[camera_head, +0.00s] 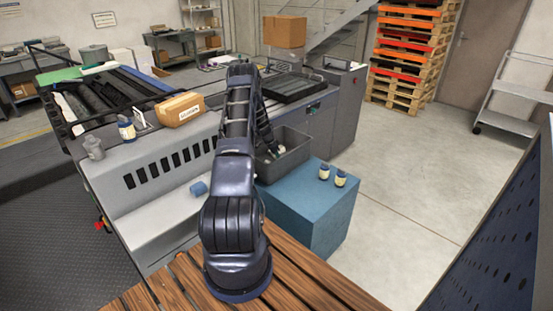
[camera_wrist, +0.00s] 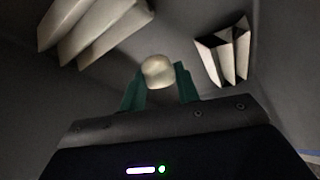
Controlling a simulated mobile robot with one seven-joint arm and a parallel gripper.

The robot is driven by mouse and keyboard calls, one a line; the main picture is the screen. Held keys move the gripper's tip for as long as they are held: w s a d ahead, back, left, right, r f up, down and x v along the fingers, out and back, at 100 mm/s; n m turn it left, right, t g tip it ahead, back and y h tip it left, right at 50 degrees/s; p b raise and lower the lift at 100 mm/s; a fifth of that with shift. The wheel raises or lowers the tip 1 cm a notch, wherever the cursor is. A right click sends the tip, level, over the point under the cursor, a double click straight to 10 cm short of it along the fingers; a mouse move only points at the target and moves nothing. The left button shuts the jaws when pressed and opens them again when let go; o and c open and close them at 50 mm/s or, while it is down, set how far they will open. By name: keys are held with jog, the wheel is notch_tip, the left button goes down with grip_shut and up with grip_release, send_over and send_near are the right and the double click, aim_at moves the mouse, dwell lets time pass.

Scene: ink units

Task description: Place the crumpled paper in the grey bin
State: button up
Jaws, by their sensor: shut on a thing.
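The grey bin (camera_head: 292,164) stands on the blue block in the head view, and its dark inner walls (camera_wrist: 285,75) fill the wrist view. My gripper (camera_wrist: 160,82) reaches down into the bin. Its green fingers are shut on a small rounded cream piece, the crumpled paper (camera_wrist: 158,70), which sits between the fingertips. In the head view my arm hides much of the bin's left side, and my gripper (camera_head: 275,150) shows only as a small dark shape in it. I cannot tell whether the paper touches the bin floor.
Pale folded pieces (camera_wrist: 95,28) lie at upper left in the bin, with more (camera_wrist: 224,52) at right. A cardboard box (camera_head: 180,109) and a bottle (camera_head: 126,129) are on the machine at left.

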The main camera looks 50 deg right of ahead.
jog(key=shift+f, duration=1.05)
jog(key=shift+f, duration=0.1)
jog(key=o, duration=0.9)
jog(key=v, duration=1.2)
jog(key=shift+w, duration=0.1)
